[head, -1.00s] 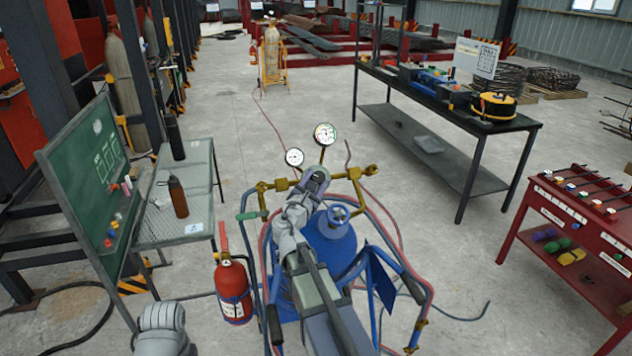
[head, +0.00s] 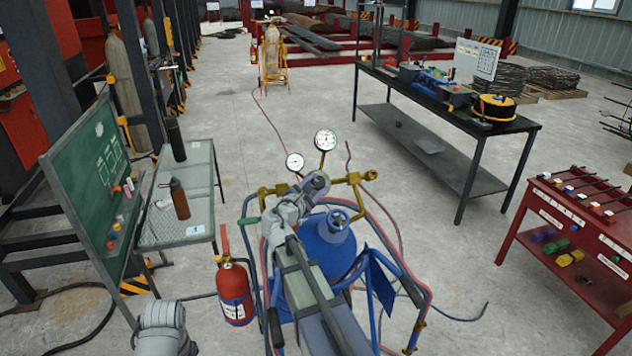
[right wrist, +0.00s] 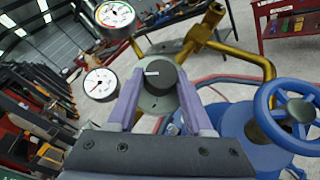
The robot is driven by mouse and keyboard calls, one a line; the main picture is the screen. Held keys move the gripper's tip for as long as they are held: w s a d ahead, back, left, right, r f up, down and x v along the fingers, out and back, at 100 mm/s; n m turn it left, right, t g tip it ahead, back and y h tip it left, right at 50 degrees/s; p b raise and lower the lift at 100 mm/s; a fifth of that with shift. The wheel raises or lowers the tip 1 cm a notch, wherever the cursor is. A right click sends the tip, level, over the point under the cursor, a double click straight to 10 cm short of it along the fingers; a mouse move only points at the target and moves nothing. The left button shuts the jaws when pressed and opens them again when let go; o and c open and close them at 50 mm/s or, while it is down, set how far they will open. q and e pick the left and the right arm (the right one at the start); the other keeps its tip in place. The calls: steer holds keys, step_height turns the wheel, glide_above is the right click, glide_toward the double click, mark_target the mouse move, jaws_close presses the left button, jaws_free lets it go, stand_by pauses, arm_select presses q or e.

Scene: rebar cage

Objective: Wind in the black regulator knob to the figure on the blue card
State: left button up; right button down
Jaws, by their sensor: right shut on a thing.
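The black regulator knob (right wrist: 160,77) is between the two fingers of my right gripper (right wrist: 161,92) in the right wrist view, its white mark pointing left. My right gripper (head: 314,186) is shut on it and hides it in the head view. Two white gauges stand by the knob, a larger (head: 325,139) and a smaller (head: 294,161); they also show in the right wrist view, larger (right wrist: 115,14) and smaller (right wrist: 100,84). A small pale card with blue on it (head: 195,229) lies on the grey mesh table; its figure is unreadable. My left gripper is out of view.
The blue cylinder (head: 322,243) with its blue handwheel (right wrist: 291,108) stands close by the gripper in a tubular cart. Brass pipework (right wrist: 232,48) rises beside the knob. A red extinguisher (head: 234,291) hangs at the left. A red rack (head: 570,225) stands right.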

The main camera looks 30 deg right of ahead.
steer(key=m+g+p, duration=0.2)
steer(key=r+m+g+p, duration=0.1)
steer(key=m+p, duration=0.1)
steer(key=shift+w+y, duration=0.25)
steer(key=shift+y, duration=0.05)
steer(key=shift+f+m+g+y+p, duration=0.2)
steer(key=shift+m+g+y+p, duration=0.2)
steer(key=shift+m+g+p, duration=0.6)
steer(key=shift+c, duration=1.5)
jaws_free()
